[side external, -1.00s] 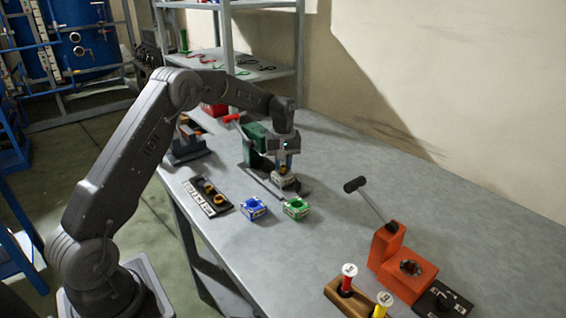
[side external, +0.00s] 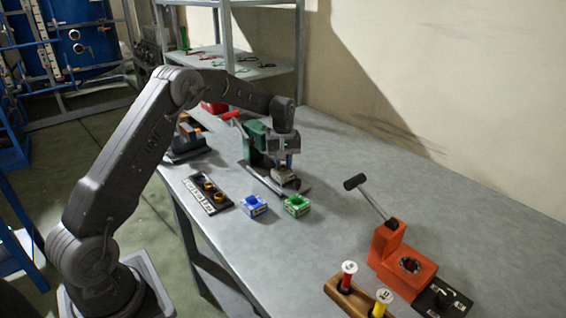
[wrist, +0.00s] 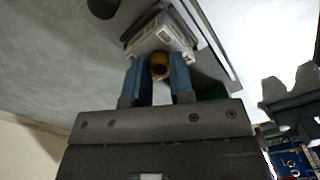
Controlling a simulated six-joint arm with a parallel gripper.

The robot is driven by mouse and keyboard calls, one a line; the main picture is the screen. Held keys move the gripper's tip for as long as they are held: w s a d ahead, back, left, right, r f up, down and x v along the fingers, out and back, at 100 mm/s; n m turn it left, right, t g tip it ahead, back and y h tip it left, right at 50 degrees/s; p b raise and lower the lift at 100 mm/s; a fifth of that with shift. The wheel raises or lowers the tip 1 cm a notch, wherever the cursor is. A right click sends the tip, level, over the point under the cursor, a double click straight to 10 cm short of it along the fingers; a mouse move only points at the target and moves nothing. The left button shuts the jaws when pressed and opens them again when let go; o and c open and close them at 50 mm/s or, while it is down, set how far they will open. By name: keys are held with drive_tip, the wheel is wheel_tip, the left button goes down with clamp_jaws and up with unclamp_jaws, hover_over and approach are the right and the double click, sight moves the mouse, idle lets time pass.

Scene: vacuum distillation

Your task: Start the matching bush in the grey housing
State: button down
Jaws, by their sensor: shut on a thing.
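My gripper (side external: 282,158) is shut on a brass-yellow bush (wrist: 160,66), which shows between the blue fingers in the wrist view. The grey housing (side external: 284,178) is a small block with pale labels on the green arbor press, right below my gripper. In the wrist view the housing (wrist: 158,40) lies just beyond the fingertips, with the bush overlapping its near edge. The fingers and bush hide the bore, so I cannot tell whether the bush has entered it. The blue housing (side external: 253,205) and the green housing (side external: 297,205) stand apart on the bench.
A black rack (side external: 208,193) with bushes lies left of the press. The green press (side external: 257,135) stands close behind my gripper. An orange tool with a lever (side external: 400,260) and a wooden holder (side external: 350,295) with red and yellow plugs are at the front right. The bench middle is clear.

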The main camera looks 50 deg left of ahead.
drive_tip(key=shift+f, duration=0.15)
drive_tip(key=shift+c, duration=1.8)
unclamp_jaws()
drive_tip(key=shift+r, duration=3.6)
